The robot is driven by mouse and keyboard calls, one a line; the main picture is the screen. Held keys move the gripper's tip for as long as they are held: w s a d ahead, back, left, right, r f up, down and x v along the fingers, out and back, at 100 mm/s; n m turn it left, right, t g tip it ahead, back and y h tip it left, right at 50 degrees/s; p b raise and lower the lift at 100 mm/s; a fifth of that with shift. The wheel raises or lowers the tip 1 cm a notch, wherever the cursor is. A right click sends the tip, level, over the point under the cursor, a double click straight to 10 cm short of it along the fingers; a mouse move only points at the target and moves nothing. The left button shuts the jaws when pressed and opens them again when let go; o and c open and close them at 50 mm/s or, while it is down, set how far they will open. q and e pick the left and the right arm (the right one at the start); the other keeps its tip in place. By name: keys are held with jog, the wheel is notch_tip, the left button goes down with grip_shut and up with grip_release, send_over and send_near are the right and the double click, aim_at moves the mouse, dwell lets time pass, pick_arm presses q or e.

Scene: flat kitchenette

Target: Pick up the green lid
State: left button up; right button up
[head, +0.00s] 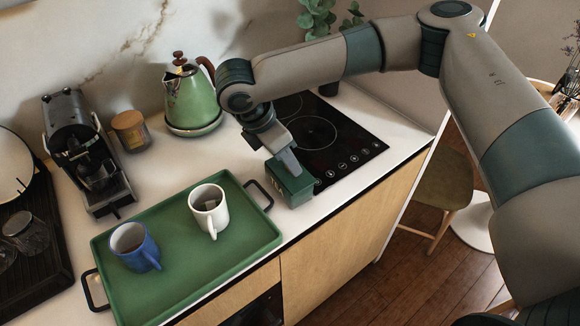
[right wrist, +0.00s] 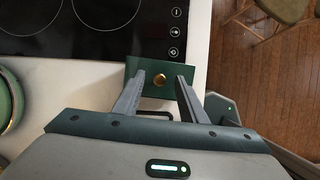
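A small dark green box (head: 297,194) stands on the counter between the tray and the cooktop. My right gripper (head: 287,164) reaches down over the box in the head view. My left gripper is not in view.
A green tray (head: 188,263) holding a blue mug (head: 133,246) and a white mug (head: 208,209) lies left of the box. The black cooktop (head: 335,150) is just behind it. A green kettle (head: 191,98) stands farther back. The counter's front edge is close.

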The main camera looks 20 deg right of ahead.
jog(key=shift+d+f, duration=0.15)
jog(key=shift+f, duration=0.3)
grip_shut()
jog(key=shift+r, duration=0.15)
